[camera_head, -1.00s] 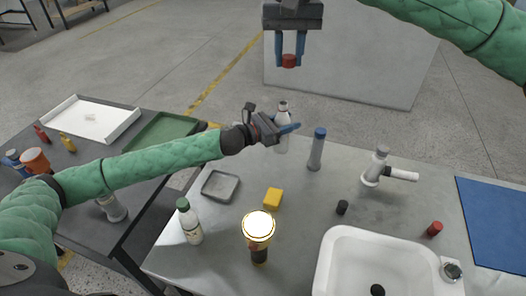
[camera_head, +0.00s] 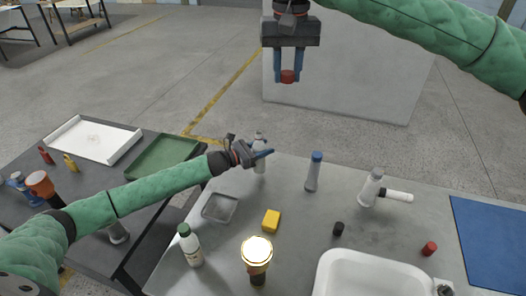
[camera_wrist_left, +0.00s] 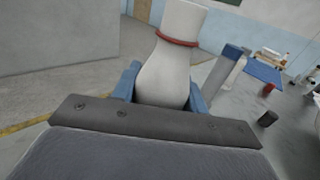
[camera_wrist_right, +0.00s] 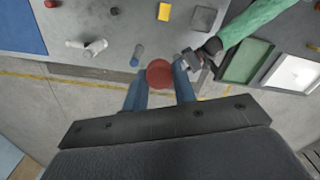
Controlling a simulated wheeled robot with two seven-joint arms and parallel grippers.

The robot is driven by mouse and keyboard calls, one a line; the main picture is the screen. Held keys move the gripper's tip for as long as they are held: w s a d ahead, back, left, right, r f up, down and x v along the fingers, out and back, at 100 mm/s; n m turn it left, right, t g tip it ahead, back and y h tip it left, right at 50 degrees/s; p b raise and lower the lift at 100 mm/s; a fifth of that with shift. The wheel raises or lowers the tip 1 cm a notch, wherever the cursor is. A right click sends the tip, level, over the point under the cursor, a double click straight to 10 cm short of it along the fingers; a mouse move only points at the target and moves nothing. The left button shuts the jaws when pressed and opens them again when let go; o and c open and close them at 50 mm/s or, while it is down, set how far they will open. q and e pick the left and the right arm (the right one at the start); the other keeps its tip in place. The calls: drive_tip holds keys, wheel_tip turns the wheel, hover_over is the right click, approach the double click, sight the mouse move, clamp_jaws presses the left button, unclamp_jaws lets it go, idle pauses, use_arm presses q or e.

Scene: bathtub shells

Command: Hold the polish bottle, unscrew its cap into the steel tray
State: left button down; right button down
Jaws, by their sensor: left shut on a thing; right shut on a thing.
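The polish bottle (camera_head: 259,168) is pale, with a red ring at its neck in the left wrist view (camera_wrist_left: 175,70). My left gripper (camera_head: 262,154) is shut around its body near the table's back edge. The bottle looks upright; whether it touches the table I cannot tell. My right gripper (camera_head: 288,80) is shut on the red cap (camera_head: 287,76), high up and apart from the bottle. The cap also shows between the fingers in the right wrist view (camera_wrist_right: 160,73). The steel tray (camera_head: 207,217) lies on the table left of the yellow block and looks empty.
A blue-capped bottle (camera_head: 313,175), yellow block (camera_head: 271,220), green-capped bottle (camera_head: 190,247), lamp-like lit thing (camera_head: 257,255), black cap (camera_head: 338,229), tap (camera_head: 371,188), basin (camera_head: 335,270) and red piece (camera_head: 429,248) share the table. A side table (camera_head: 105,170) stands left.

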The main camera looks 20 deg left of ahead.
use_arm(q)
drive_tip(key=shift+f+p, duration=0.45)
drive_tip(key=shift+f, duration=0.5)
use_arm(e)
drive_tip(key=shift+r, duration=0.75)
use_arm(q)
drive_tip(key=shift+f, duration=0.4)
drive_tip(key=shift+f, duration=0.1)
use_arm(e)
drive_tip(key=shift+f, duration=0.15)
use_arm(q)
drive_tip(key=c, duration=0.8)
unclamp_jaws()
drive_tip(key=shift+o, duration=0.2)
drive_tip(key=shift+r, duration=0.2)
use_arm(e)
drive_tip(key=shift+r, duration=0.2)
